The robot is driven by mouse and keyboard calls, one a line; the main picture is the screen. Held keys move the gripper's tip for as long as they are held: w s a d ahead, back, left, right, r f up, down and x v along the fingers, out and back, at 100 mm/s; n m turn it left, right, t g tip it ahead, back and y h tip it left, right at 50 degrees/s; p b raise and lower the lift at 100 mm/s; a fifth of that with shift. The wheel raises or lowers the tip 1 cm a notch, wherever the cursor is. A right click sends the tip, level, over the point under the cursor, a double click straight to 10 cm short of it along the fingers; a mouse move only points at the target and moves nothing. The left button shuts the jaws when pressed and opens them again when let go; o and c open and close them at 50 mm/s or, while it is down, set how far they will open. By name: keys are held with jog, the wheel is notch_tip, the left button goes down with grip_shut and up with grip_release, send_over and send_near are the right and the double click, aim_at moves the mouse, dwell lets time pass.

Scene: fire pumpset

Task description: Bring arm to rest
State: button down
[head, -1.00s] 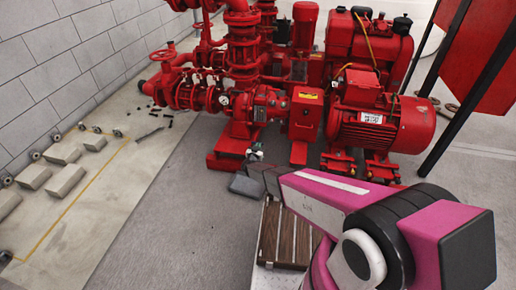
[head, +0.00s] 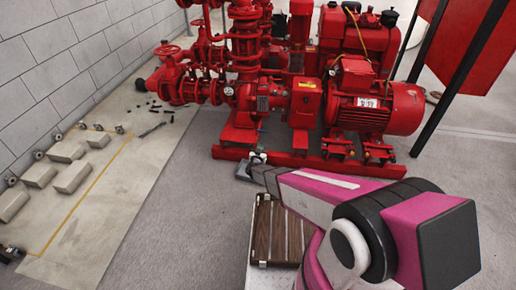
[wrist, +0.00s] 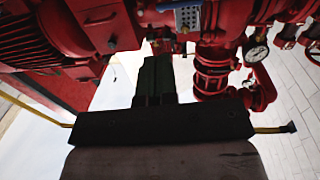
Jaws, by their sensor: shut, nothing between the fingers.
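My arm reaches from the lower right of the head view toward the middle. My gripper (head: 250,165) is at its far end, small and low in front of the red pumpset (head: 300,105). In the wrist view my gripper (wrist: 155,68) shows as dark fingers close together above a wide dark block. It is shut and holds nothing. The red pumpset (wrist: 215,70) fills the upper part of that view, with a gauge (wrist: 257,54) at the right. Whether the gripper touches the pumpset's base is hard to tell in the head view.
A brown slatted surface (head: 277,235) lies below my arm. Several grey blocks (head: 73,177) lie on the pale floor strip at left, by a block wall (head: 60,65). A red panel with dark posts (head: 470,60) stands at right. Grey floor (head: 180,210) left of the arm is clear.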

jog(key=s+d+r+n+g+y, duration=0.2)
jog(key=d+r+g+y, duration=0.15)
jog(key=r, duration=0.35)
jog(key=s+d+r+n+g+y, duration=0.1)
jog(key=s+d+r+g+y, duration=0.2)
jog(key=r, duration=0.4)
jog(key=s+d+r+g+h, duration=0.1)
jog(key=s+d+r+g, duration=0.4)
jog(key=s+d+r, duration=0.2)
jog(key=s+d+r+m+g+h, duration=0.1)
jog(key=s+d+r+g, duration=0.5)
jog(key=s+d, duration=0.6)
jog(key=s+r+h, duration=0.1)
jog(key=s, duration=0.2)
jog(key=shift+s+d+r, duration=0.15)
jog(key=shift+s+r, duration=0.05)
jog(key=shift+s, duration=0.2)
